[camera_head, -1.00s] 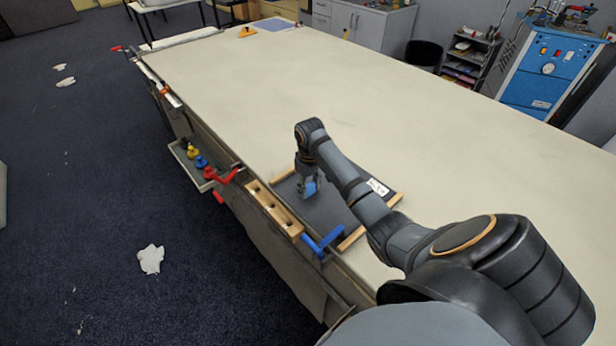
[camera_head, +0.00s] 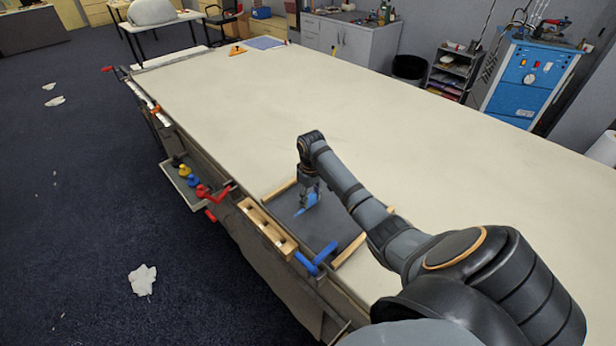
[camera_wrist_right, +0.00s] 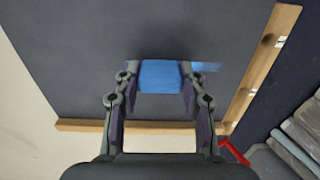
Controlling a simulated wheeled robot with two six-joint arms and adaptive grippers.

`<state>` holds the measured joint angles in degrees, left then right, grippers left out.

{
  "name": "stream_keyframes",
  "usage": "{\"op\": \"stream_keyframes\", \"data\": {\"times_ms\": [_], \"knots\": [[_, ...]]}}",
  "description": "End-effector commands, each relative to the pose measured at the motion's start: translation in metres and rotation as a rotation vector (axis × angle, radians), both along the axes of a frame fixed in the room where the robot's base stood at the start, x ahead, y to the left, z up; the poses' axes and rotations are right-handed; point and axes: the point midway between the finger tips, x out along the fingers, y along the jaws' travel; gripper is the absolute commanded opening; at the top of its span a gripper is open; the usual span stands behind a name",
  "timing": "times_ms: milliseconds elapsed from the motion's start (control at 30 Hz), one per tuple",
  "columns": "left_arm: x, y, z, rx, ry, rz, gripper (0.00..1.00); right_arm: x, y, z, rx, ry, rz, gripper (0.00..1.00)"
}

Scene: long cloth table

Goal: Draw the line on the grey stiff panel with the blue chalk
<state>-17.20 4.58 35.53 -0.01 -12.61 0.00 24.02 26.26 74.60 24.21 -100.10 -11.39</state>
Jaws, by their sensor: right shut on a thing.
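The grey stiff panel (camera_head: 329,226) lies flat on the table near its long left edge, between wooden strips. My right gripper (camera_head: 307,190) is over it, pointing down, and is shut on the blue chalk (camera_head: 312,199). In the right wrist view the chalk (camera_wrist_right: 160,76) is a wide blue block between the fingertips, at the panel's surface. A short blue mark (camera_wrist_right: 206,67) shows on the panel just right of the chalk there; in the head view the blue mark (camera_head: 299,212) is left of the chalk. Whether the chalk touches is hard to tell. My left gripper is not in view.
A wooden strip with holes (camera_head: 266,229) runs along the table edge, with a blue clamp (camera_head: 318,258) beside it. A tray (camera_head: 181,186) with coloured clamps hangs off the side. The cloth table (camera_head: 280,110) beyond the panel is mostly clear.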

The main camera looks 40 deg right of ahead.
Motion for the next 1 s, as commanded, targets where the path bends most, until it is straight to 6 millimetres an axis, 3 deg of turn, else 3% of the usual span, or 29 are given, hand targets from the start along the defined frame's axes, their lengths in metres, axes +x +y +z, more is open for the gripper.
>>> {"op": "stream_keyframes", "data": {"times_ms": [1000], "knots": [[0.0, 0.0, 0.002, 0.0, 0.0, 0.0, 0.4, 0.003, -0.035, -0.001, 0.0, 0.002, -0.001, 0.15]]}}
